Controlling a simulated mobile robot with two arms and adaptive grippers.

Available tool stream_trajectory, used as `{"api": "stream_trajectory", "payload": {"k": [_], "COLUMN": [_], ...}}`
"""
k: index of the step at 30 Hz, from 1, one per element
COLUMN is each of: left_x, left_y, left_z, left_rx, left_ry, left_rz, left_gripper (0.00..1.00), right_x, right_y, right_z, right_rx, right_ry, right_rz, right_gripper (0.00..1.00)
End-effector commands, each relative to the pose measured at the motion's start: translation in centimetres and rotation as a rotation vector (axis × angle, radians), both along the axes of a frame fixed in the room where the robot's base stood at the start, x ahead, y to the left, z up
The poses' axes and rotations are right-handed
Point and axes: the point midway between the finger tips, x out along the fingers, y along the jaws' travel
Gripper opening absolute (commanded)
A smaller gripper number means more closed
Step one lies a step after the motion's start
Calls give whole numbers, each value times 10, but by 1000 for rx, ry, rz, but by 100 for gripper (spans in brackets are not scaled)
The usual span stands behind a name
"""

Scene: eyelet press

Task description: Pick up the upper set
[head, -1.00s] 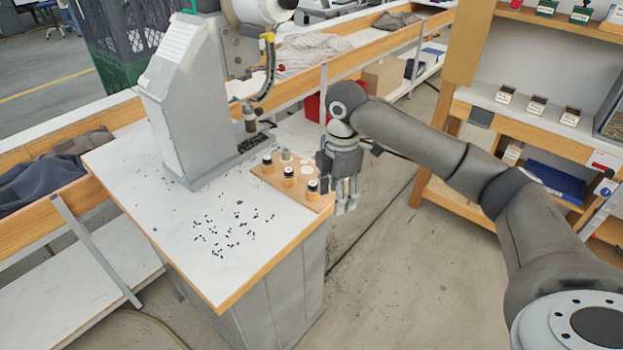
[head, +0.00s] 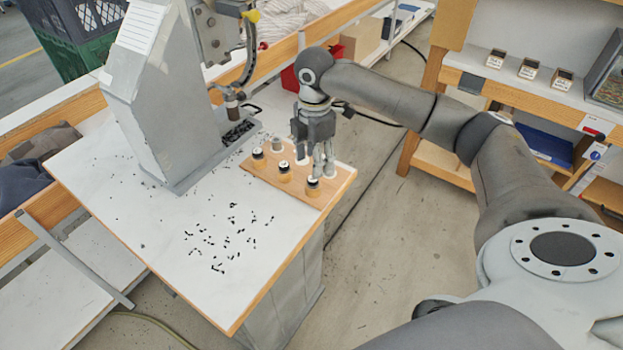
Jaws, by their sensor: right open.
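A wooden board (head: 338,188) lies on the right corner of the white press table. On it stand small cylindrical pieces with dark tops and pale bases: a left one (head: 258,154), a middle one (head: 284,172) and a front one (head: 312,188). A grey cylinder (head: 277,144) stands behind them. I cannot tell which piece is the upper set. My right gripper (head: 322,172) is open, pointing down over the board's right part, close behind the front piece. Whether it touches anything is unclear. It hides some of the board. My left gripper is not in view.
The grey press (head: 155,95) stands left of the board, its head (head: 215,35) overhanging the table. Small black bits (head: 225,235) lie scattered on the white tabletop (head: 150,215). A shelf unit with small boxes (head: 528,68) stands at the right, beyond clear floor.

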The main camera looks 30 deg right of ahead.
Motion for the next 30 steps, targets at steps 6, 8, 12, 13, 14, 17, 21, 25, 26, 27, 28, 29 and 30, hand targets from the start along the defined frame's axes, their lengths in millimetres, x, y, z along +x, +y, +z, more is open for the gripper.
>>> {"api": "stream_trajectory", "payload": {"k": [6, 8, 12, 13, 14, 17, 21, 25, 26, 27, 28, 29, 30], "left_x": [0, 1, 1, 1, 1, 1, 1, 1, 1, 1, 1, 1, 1], "left_y": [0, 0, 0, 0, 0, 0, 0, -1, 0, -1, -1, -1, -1], "left_z": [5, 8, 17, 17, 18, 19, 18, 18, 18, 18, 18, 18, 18], "left_rx": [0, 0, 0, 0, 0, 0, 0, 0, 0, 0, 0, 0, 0], "left_ry": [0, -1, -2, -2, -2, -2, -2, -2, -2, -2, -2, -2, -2], "left_rz": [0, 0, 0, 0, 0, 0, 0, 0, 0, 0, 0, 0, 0], "left_gripper": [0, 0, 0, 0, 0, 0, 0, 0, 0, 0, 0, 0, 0], "right_x": [0, 1, 3, 2, 3, 3, 3, 3, 3, 3, 3, 3, 3], "right_y": [0, 0, -1, -1, -1, -1, -1, -1, -1, -1, -1, -1, -1], "right_z": [-17, -24, -45, -50, -54, -63, -66, -66, -66, -66, -66, -65, -65], "right_rx": [0, 0, -1, 0, 0, 0, -1, 0, 0, 0, 0, 0, 0], "right_ry": [1, 3, 3, 3, 2, 0, -2, -2, -2, -2, -2, -2, -2], "right_rz": [0, 1, 1, 0, 0, 1, 1, 1, 1, 1, 1, 1, 2], "right_gripper": [51, 51, 51, 51, 51, 51, 51, 49, 45, 40, 36, 33, 27]}}
